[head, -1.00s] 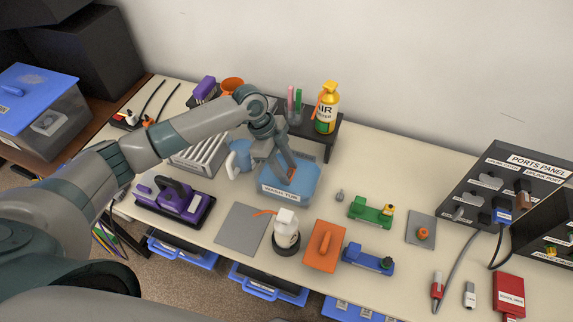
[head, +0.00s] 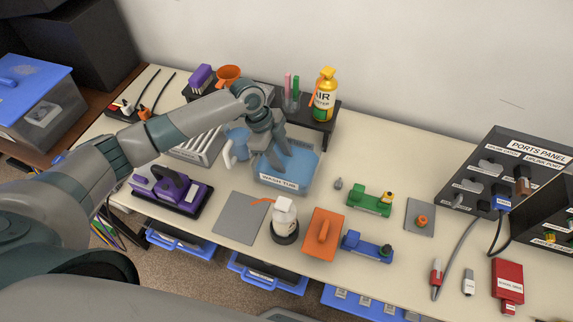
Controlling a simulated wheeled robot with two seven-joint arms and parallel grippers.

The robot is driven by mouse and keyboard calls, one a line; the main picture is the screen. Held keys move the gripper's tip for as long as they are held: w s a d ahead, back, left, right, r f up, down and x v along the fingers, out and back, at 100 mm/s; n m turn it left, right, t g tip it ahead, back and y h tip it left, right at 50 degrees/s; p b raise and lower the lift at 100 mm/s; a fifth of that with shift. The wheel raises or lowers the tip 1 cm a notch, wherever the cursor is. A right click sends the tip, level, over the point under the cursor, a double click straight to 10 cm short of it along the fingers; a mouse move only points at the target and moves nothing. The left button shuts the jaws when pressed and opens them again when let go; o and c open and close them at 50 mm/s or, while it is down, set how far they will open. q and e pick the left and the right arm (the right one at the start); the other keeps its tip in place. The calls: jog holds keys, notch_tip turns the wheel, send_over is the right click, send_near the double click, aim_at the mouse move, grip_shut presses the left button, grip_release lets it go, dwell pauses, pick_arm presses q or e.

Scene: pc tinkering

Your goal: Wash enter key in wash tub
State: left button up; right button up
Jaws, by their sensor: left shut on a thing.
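I cannot tell whether the key touches the tub's floor. My right gripper is not in view.
A blue mug (head: 238,146) stands close left of the tub, and a black shelf with a yellow air duster (head: 324,95) behind it. A grey mat (head: 240,218) is bare.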

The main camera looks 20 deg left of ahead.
pick_arm(q)
jog(key=shift+a, duration=0.25)
jog(key=shift+a, duration=0.25)
jog(key=shift+d+p, duration=0.5)
jog(key=shift+p, duration=0.05)
dwell(0.9)
